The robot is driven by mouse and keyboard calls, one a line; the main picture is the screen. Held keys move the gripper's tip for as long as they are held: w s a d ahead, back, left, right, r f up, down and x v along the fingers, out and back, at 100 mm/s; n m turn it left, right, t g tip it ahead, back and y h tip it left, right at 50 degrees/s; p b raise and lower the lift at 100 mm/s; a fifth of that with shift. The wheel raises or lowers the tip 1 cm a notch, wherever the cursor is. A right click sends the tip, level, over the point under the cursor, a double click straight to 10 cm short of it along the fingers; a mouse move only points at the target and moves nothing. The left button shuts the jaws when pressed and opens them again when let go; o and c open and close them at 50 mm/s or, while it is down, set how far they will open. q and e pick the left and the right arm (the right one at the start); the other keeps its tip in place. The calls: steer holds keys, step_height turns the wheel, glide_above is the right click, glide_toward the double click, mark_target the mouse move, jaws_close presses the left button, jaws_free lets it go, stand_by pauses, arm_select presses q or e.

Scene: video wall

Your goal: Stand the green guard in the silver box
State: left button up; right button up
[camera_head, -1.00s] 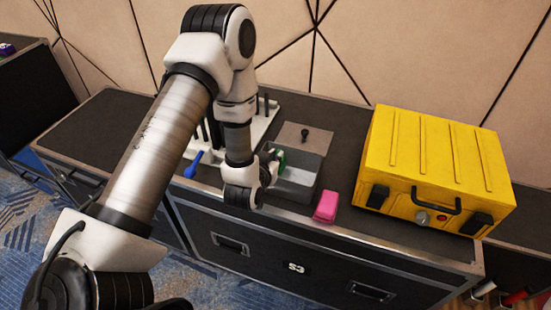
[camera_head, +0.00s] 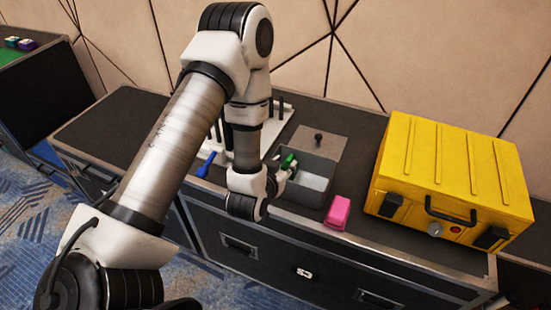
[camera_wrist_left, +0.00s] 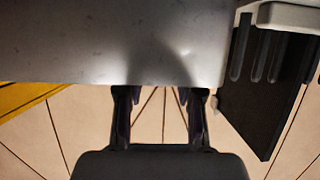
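The silver box (camera_head: 310,187) is an open grey tray on the black case, near its front edge. The green guard (camera_head: 288,161) is at the box's left end, partly hidden by my left gripper (camera_head: 283,172). The gripper reaches in over the box from the front left. In the left wrist view its two dark fingers stand apart, and their tips pass out of sight behind a grey wall (camera_wrist_left: 110,40), apparently the box's. No green shows there, so I cannot tell whether they grip the guard. My right gripper is not in view.
A pink block (camera_head: 338,213) lies right of the box, with a big yellow case (camera_head: 455,180) beyond it. A flat grey plate with a black knob (camera_head: 318,138) lies behind the box. A white rack (camera_head: 272,128) and a blue tool (camera_head: 204,169) are left.

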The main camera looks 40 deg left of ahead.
arm_select(q)
steer(key=v, duration=0.3)
steer(key=shift+f, duration=0.15)
steer(key=r+p+v, duration=0.1)
steer(key=p+v, duration=0.5)
steer(key=p, duration=0.1)
steer(key=s+d+f+m+g+h, duration=0.1)
steer(key=s+d+f+g, duration=0.2)
steer(key=s+f+g, duration=0.3)
steer(key=s+d+f+m+g+h, duration=0.1)
steer(key=s+d+f+g+h, duration=0.1)
steer(key=s+f+g, duration=0.5)
steer(key=s+d+f, duration=0.1)
steer(key=s+f, duration=0.2)
steer(key=s, duration=0.1)
steer(key=shift+s+d, duration=0.35)
steer(key=shift+s, duration=0.05)
